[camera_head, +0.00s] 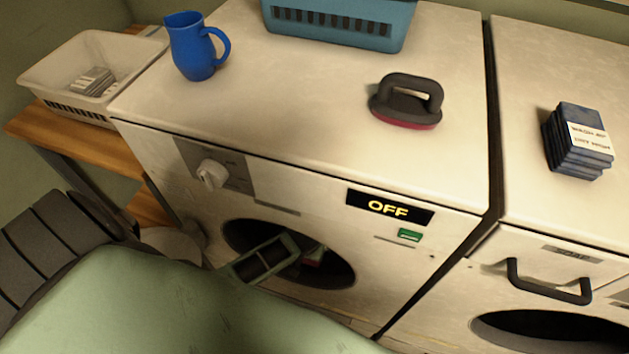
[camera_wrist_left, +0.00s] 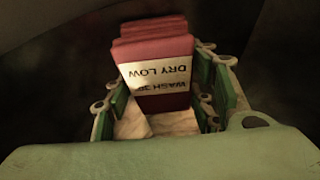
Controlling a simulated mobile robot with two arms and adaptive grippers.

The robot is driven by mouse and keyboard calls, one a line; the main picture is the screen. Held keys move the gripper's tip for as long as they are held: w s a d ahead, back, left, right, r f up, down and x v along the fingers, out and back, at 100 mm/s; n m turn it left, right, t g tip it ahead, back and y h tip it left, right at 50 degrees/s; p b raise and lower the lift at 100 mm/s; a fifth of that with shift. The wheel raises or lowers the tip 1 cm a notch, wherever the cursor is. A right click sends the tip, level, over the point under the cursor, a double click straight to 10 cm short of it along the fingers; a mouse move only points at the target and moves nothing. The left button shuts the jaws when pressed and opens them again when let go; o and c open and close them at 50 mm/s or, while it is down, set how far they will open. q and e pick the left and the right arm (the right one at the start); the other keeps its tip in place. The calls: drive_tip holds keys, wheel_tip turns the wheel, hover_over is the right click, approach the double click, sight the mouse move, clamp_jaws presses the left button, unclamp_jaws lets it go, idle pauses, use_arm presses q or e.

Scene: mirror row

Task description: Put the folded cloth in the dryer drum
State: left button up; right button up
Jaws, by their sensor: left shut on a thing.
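The folded cloth (camera_wrist_left: 155,75) is a dark red stack with a white label reading "DRY LOW". It sits between the green fingers of my left gripper (camera_wrist_left: 160,100), which is shut on it. In the head view my left gripper (camera_head: 290,257) reaches into the round dark drum opening (camera_head: 338,272) of the left machine. Dark drum interior surrounds the cloth in the wrist view. Whether the cloth touches the drum cannot be told. My right gripper is not in view.
The left machine shows an OFF display (camera_head: 389,207) and a green button (camera_head: 409,235). On its top stand a blue jug (camera_head: 192,50), a brush-like iron (camera_head: 407,103) and a teal basket (camera_head: 340,25). Blue folded cloth (camera_head: 582,150) lies on the right machine.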

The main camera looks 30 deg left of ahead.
use_arm(q)
drive_tip(key=shift+f, duration=0.15)
drive_tip(key=o, duration=1.2)
drive_tip(key=p+v, duration=0.1)
drive_tip(key=v, duration=0.4)
drive_tip(key=s+d, duration=0.1)
drive_tip(key=s, duration=0.3)
drive_tip(key=s+d, duration=0.1)
drive_tip(key=s, duration=0.3)
drive_tip(key=s+d, duration=0.1)
drive_tip(key=s, duration=0.2)
drive_tip(key=shift+s, duration=0.4)
